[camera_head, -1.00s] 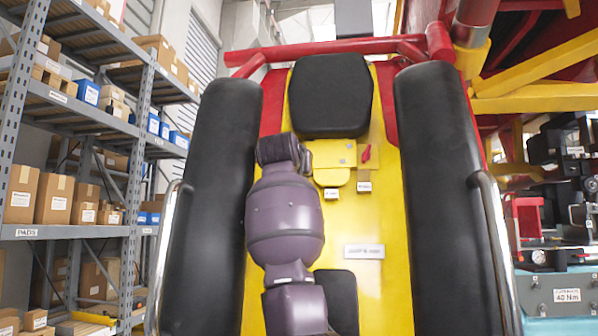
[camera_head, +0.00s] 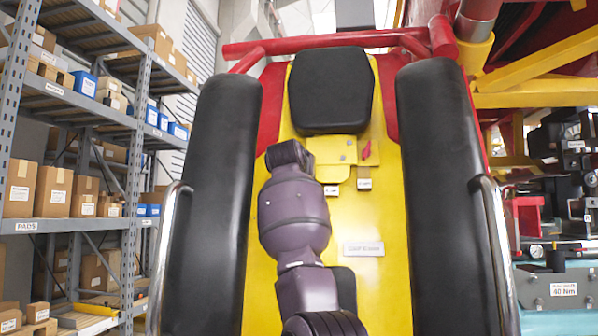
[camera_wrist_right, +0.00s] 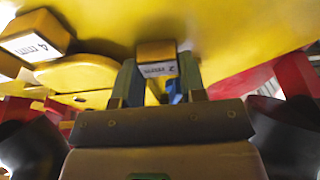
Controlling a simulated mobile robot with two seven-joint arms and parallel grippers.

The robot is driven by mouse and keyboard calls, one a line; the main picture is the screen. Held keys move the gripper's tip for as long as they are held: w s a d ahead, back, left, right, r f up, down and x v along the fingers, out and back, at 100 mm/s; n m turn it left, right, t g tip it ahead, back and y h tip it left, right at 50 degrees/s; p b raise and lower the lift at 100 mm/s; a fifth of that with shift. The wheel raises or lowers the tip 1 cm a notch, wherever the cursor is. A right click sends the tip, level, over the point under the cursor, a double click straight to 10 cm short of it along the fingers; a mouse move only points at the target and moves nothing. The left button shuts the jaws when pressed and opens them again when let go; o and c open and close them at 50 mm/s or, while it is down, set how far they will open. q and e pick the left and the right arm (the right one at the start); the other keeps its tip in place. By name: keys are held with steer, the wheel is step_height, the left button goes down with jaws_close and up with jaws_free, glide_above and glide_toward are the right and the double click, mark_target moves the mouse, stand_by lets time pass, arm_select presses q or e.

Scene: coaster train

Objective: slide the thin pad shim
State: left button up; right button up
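In the right wrist view a small yellow tab (camera_wrist_right: 157,56) bears an upside-down white label that seems to read 2 mm; this looks like the thin shim. My right gripper (camera_wrist_right: 158,72) has its two fingers apart, one on each side of this tab; I cannot tell whether they touch it. A second yellow tab (camera_wrist_right: 35,38), labelled 4 mm, is to the left, clear of the fingers. In the head view two small labelled tabs, left (camera_head: 331,191) and right (camera_head: 364,184), sit below a yellow bracket (camera_head: 343,152). My purple arm hides part of the panel; no gripper shows there.
A black headrest pad (camera_head: 331,91) is above the bracket, with a red knob (camera_head: 366,149) beside it. Tall black side pads (camera_head: 213,200) and (camera_head: 437,190) flank the yellow panel, with metal rails outside. Shelves (camera_head: 80,130) of boxes stand at the left.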

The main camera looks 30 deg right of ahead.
jaws_close()
arm_select(q)
steer(key=w+b, duration=0.1)
steer(key=b, duration=0.1)
steer(key=shift+w+f+b, duration=0.1)
steer(key=shift+f+b, duration=0.2)
steer(key=shift+f, duration=0.1)
arm_select(e)
steer(key=f, duration=0.4)
steer(key=shift+s+a, duration=0.25)
steer(key=o, duration=0.5)
jaws_free()
arm_select(q)
steer(key=shift+f, duration=0.1)
arm_select(e)
steer(key=shift+o, duration=0.2)
steer(key=shift+s+r, duration=0.1)
steer(key=shift+r, duration=0.05)
steer(key=shift+s+a, duration=0.1)
